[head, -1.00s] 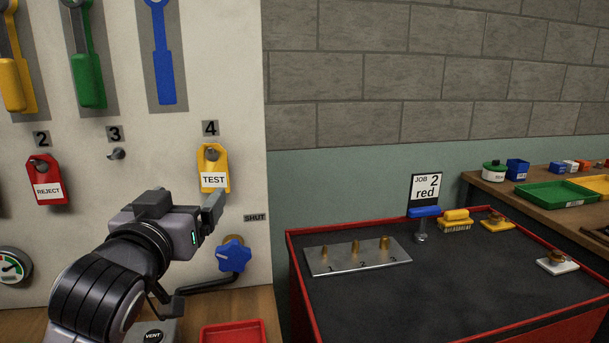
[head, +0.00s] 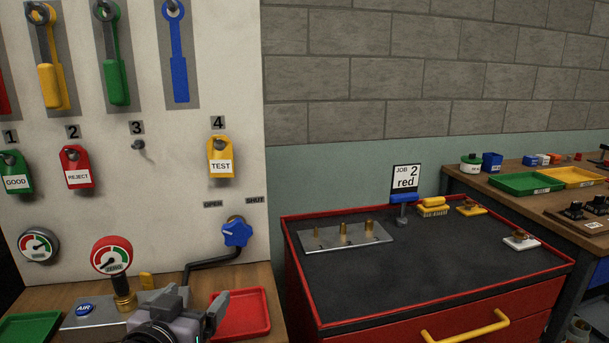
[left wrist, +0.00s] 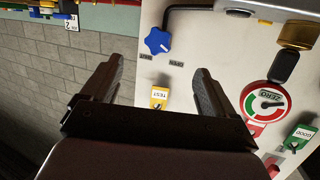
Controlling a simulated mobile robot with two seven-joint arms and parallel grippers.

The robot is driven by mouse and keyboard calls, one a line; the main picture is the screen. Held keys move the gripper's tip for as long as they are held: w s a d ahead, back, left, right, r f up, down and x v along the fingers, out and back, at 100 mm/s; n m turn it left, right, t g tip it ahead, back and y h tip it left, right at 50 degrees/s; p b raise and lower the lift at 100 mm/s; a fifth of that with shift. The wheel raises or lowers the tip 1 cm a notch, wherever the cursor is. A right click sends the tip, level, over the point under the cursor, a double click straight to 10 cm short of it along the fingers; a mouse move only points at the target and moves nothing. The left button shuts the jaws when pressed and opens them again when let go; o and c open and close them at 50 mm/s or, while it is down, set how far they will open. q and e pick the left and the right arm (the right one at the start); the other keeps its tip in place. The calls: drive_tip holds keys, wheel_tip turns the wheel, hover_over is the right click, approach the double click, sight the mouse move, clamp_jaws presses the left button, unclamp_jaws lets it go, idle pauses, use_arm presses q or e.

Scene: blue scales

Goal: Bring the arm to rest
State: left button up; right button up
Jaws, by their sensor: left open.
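My left gripper (head: 208,308) is low in the head view, in front of the bench by the red tray. In the left wrist view the left gripper (left wrist: 158,68) has its two fingers wide apart with nothing between them. The wrist view appears turned over, with the panel beyond the fingers. The yellow TEST tag (head: 221,158) hangs on the hook under number 4, apart from the gripper; it also shows in the left wrist view (left wrist: 159,97). My right gripper is not in view.
A round gauge (head: 111,254) stands on the bench left of my gripper. A red tray (head: 240,313) lies close to the gripper's right. The blue valve knob (head: 237,233) is above the tray. The red-edged cabinet top (head: 440,275) is mostly clear.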

use_arm(q)
drive_tip(key=s+a+f+g, duration=0.1)
drive_tip(key=s+f+g, duration=0.1)
drive_tip(key=s+f, duration=0.9)
drive_tip(key=s+a+f+g+p, duration=0.1)
drive_tip(key=s+f+g, duration=0.2)
drive_tip(key=s+f, duration=0.7)
wheel_tip(320, 180, down, 7)
drive_tip(key=shift+s+a+r+m+h, duration=0.1)
drive_tip(key=shift+s+a+m+h, duration=0.05)
drive_tip(key=shift+s+m+h, duration=0.2)
